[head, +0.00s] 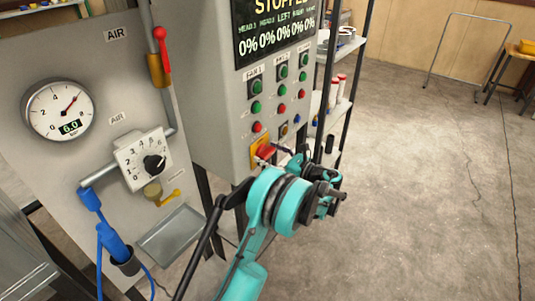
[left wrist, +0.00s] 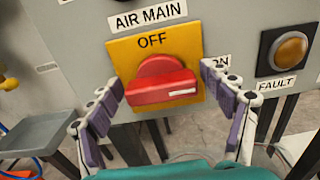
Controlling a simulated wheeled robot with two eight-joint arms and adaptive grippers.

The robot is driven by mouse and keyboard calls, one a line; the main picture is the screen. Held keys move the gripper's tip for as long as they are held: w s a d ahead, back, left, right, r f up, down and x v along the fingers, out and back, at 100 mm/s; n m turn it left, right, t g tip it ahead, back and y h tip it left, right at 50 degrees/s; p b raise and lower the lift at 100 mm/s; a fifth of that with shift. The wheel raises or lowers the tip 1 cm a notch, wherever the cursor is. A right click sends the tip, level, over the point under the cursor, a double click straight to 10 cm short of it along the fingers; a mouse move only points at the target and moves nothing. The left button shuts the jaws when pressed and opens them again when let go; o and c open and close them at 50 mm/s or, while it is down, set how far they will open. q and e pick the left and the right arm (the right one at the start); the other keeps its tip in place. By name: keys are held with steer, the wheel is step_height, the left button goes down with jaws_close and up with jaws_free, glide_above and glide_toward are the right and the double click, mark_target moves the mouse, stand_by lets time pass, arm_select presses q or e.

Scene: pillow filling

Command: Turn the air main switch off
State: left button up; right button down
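The air main switch is a red knob (left wrist: 162,82) on a yellow plate (left wrist: 125,50), under an "AIR MAIN" label. "OFF" is printed above the knob and "ON" at its right, partly hidden by a finger. The knob's bar lies roughly level, and its white mark is at the right end, towards "ON". My left gripper (left wrist: 170,100) is open, with one purple-padded finger on each side of the knob; contact cannot be told. In the head view the red knob (head: 265,151) shows low on the grey cabinet, with my left gripper (head: 277,154) at it. My right gripper is not in view.
An amber fault button (left wrist: 290,52) is right of the switch. Above it, in the head view, are several green and red buttons and a display (head: 278,30) reading 0%. At left are a pressure gauge (head: 60,110), a dial (head: 153,163), a red-handled valve (head: 162,50) and a metal tray (head: 172,235).

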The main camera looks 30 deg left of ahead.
arm_select(q)
steer(key=c, duration=0.7)
steer(key=shift+c, duration=0.2)
steer(key=shift+n, duration=0.3)
steer(key=n, duration=0.4)
steer(key=shift+s+b, duration=0.1)
steer(key=shift+b, duration=0.25)
steer(key=n, duration=0.4)
steer(key=shift+s+f, duration=0.1)
steer(key=n+b, duration=0.1)
steer(key=n, duration=0.4)
steer(key=shift+f, duration=0.1)
steer(key=n, duration=0.4)
steer(key=shift+s, duration=0.1)
steer(key=shift+f+n, duration=0.1)
steer(key=shift+n, duration=0.2)
